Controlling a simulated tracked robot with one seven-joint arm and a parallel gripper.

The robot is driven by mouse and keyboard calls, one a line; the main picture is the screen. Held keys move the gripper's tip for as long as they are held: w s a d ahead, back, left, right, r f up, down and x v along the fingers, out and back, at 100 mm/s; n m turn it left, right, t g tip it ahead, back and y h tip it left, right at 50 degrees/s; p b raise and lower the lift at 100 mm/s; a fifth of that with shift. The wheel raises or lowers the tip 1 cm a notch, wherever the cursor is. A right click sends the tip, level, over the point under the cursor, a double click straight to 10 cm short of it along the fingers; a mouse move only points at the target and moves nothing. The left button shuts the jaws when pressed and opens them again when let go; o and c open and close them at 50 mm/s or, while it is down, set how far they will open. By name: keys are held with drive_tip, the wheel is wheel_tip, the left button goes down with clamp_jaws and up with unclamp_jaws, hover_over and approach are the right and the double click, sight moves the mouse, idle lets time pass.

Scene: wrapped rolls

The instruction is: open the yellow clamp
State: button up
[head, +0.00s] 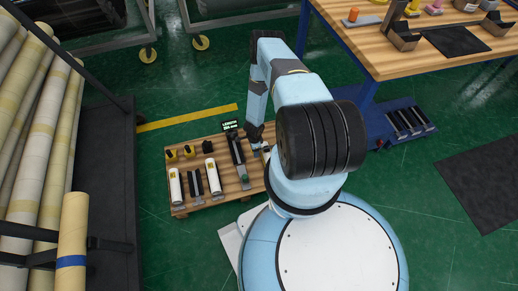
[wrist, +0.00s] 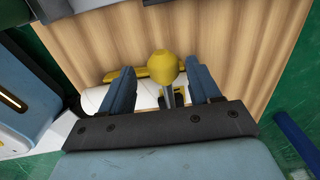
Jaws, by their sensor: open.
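In the wrist view the yellow clamp shows as a rounded yellow knob (wrist: 166,68) on a grey stem, with a yellow bar (wrist: 140,74) behind it. The knob stands between the two blue fingers of my gripper (wrist: 162,76). The fingers are apart, with a gap on each side of the knob. The lower part of the clamp is partly hidden by my gripper's dark mount. In the head view my arm reaches down to the low wooden platform (head: 180,206), and my own arm hides most of the clamp's area.
On the platform stand white-bodied tools (head: 212,175), small yellow items (head: 189,151) and a long dark tool with a lit display (head: 230,126). A workbench (head: 400,62) is at the upper right. Long wrapped rolls (head: 35,130) lean at the left.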

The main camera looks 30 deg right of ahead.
drive_tip(key=shift+f, duration=0.5)
drive_tip(key=shift+c, duration=0.3)
